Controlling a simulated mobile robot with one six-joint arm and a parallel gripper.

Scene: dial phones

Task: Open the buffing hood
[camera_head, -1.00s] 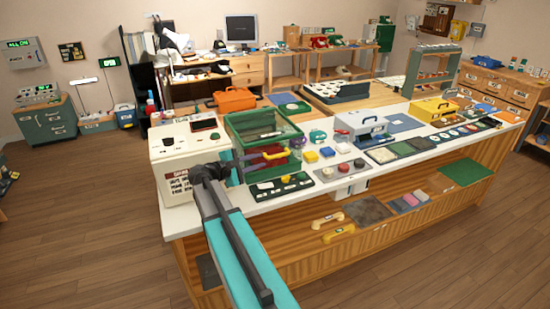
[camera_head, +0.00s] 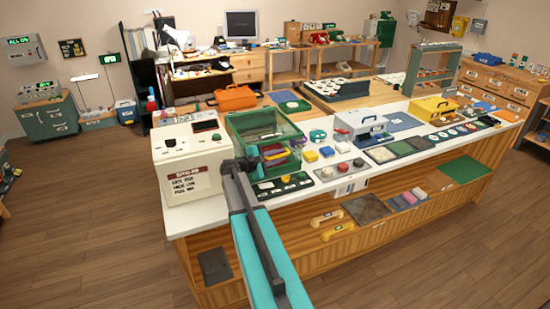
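The buffing hood seems to be the green-framed box with see-through panels (camera_head: 283,119) on the left part of the white counter. A yellow bar (camera_head: 275,155), perhaps its handle, shows low at its front, with red and purple shapes beside or behind it. I cannot tell how far the front panel is raised. My teal and grey arm reaches up from the bottom of the picture. My gripper (camera_head: 254,161) is at the front left of the hood, close to the left end of the yellow bar. Its fingers are too small and hidden to show whether they are open or touching.
A cream box with knobs and a label (camera_head: 190,160) stands just left of the hood. The wooden floor (camera_head: 100,225) at left is clear.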

